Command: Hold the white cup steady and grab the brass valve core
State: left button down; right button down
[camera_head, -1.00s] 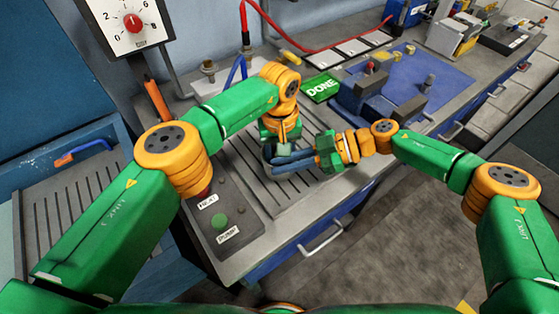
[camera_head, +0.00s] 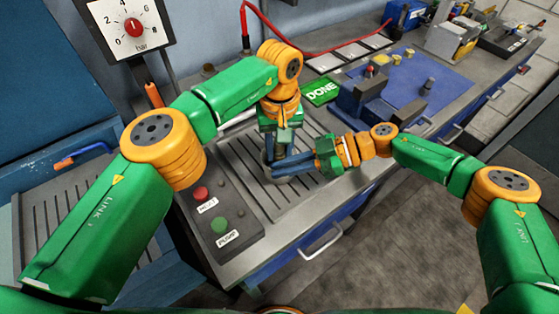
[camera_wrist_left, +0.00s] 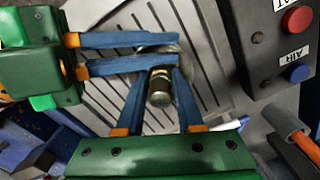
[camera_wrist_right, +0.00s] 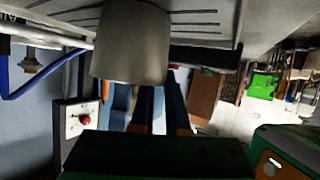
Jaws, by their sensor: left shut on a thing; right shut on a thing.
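The pale cup (camera_wrist_right: 130,45) fills the upper part of the right wrist view. Elsewhere it is mostly hidden behind fingers. My right gripper (camera_head: 275,169) is shut on the cup from the right side, its blue fingers low over the slotted plate. My left gripper (camera_head: 271,157) points down from above at the cup. In the left wrist view its fingers are shut on the brass valve core (camera_wrist_left: 159,90), a short cylinder seen from its end, over the cup. I cannot tell whether the core's lower end is inside the cup.
The slotted plate (camera_head: 255,185) lies under both grippers. A control panel with a red button (camera_head: 200,194) and a green button (camera_head: 219,224) is at its left. A green DONE sign (camera_head: 320,90) and a blue fixture (camera_head: 365,100) stand behind right.

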pick_arm(q)
notch_tip(320, 180, up, 5)
jog(key=shift+f, duration=0.1)
pick_arm(e)
jog(key=c, duration=0.8)
grip_release()
jog(key=shift+c, duration=0.2)
jog(key=v, duration=1.2)
